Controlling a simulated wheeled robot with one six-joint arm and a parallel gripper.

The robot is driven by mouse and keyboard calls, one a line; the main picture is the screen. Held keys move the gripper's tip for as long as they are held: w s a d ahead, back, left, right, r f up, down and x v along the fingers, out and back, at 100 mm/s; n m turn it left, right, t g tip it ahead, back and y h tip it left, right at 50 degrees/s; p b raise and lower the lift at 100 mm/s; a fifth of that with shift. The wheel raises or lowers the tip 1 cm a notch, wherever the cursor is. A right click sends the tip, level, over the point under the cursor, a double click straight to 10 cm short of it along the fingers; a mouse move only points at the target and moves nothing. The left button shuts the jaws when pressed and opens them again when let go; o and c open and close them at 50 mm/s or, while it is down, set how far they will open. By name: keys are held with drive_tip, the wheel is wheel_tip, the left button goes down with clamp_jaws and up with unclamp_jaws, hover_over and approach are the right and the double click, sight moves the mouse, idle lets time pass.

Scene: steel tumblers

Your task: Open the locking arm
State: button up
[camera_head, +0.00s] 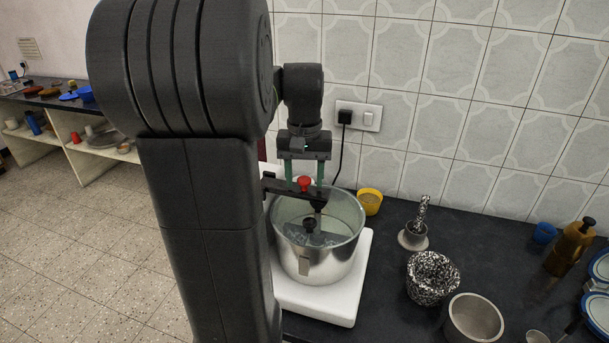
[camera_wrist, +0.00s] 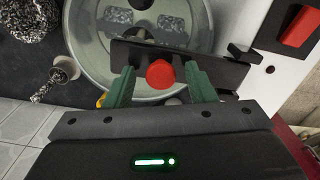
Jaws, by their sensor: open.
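The locking arm (camera_head: 276,188) is a dark bar reaching over a steel drum (camera_head: 325,262) on a white base. It also shows in the wrist view (camera_wrist: 226,70), crossing above the drum's mouth. A red knob (camera_wrist: 160,74) sits on the bar; it shows in the head view too (camera_head: 304,184). My gripper (camera_head: 304,181) points down at the knob. Its green fingers are open, one on each side of the knob, with gaps visible in the wrist view. Grey rollers show inside the drum under the bar. The bar's left end is partly hidden by my arm in the head view.
A red switch (camera_wrist: 300,24) is on the white base (camera_head: 325,308). A tiled wall with a plugged-in socket is behind.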

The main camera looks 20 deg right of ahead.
clamp_jaws()
drive_tip(key=shift+r, duration=0.15)
